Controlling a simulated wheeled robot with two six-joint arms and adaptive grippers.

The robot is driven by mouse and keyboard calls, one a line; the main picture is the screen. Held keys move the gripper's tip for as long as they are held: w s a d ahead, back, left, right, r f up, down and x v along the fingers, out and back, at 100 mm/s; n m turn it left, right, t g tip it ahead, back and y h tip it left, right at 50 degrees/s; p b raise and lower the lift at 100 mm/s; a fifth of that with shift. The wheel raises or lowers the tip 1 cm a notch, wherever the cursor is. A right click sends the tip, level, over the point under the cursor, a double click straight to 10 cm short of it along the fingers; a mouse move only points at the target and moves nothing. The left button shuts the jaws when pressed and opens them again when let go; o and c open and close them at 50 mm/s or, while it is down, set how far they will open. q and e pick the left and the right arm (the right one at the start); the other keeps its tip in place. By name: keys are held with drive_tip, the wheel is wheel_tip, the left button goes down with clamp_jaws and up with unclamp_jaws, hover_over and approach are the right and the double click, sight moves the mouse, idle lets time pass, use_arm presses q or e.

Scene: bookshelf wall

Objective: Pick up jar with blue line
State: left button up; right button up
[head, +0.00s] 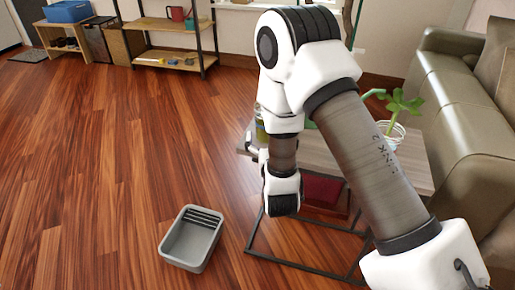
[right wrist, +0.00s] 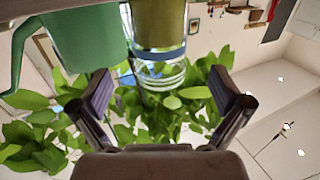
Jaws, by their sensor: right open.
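The jar (right wrist: 158,28) with a blue line around it shows at the top middle of the right wrist view. It has olive-yellow contents, and its upper end is cut off by the picture edge. Clear glass shows below the blue line. My right gripper (right wrist: 164,88) is open and empty, with its two fingers spread to either side below the jar in the picture. The jar does not appear to be touched by the fingers. In the head view my right arm reaches over the table and hides most of what stands there. My left gripper is not in view.
A green mug or pitcher (right wrist: 82,38) is right beside the jar in the right wrist view. A leafy plant (head: 398,104) stands on the wooden table (head: 412,165). A sofa (head: 455,110) borders the table. A grey bin (head: 193,238) sits on open floor.

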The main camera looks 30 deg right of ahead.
drive_tip(key=x, duration=0.7)
drive_tip(key=shift+w+d+b, duration=0.2)
drive_tip(key=shift+w+b, duration=0.15)
drive_tip(key=c, duration=1.2)
